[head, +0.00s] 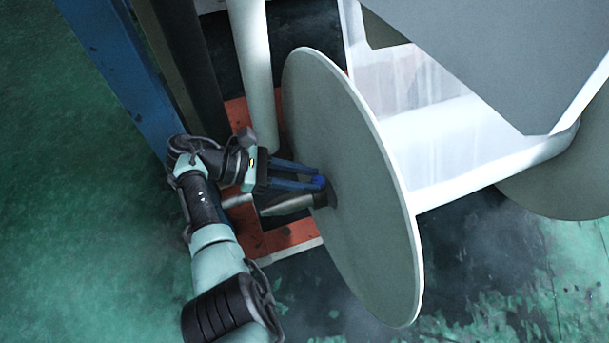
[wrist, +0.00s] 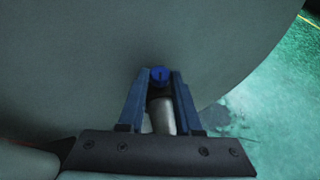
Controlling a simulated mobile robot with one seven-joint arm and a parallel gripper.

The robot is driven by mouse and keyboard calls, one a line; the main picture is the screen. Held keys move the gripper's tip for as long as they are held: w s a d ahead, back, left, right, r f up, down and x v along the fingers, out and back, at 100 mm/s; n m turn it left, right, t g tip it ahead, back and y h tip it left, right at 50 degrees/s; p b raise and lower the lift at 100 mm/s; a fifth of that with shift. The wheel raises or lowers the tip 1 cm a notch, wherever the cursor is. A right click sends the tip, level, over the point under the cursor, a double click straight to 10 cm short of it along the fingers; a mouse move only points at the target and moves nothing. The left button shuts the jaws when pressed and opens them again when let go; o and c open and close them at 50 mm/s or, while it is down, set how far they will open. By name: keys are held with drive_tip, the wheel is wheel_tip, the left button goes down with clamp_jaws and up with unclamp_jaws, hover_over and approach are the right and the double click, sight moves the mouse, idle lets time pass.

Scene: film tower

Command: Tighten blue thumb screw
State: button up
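The blue thumb screw (head: 318,182) is at the end of a shaft at the centre of the near grey disc (head: 350,190). In the wrist view its round blue head (wrist: 160,75) has a dark mark on its face. My gripper (head: 319,179) reaches to it from the left, with its two blue fingers parted. In the wrist view my gripper (wrist: 161,77) has a fingertip on each side of the screw head. Any gap between fingertips and head is too small to judge, so I cannot tell whether they grip it. The metal shaft (wrist: 162,117) shows between the fingers.
A pale vertical post (head: 252,75) stands just behind my gripper. A blue beam (head: 115,75) rises at the upper left. An orange base plate (head: 285,236) lies below. A large white and grey structure (head: 480,130) fills the right. Green floor (head: 80,240) is open at left.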

drive_tip(key=shift+o, duration=0.8)
drive_tip(key=shift+d, duration=0.1)
drive_tip(key=w+b+v, duration=0.1)
drive_tip(key=v, duration=1.1)
drive_tip(key=shift+s+a+b, duration=0.35)
drive_tip(key=shift+s+a, duration=0.1)
drive_tip(key=shift+s, duration=0.05)
drive_tip(key=shift+r, duration=0.1)
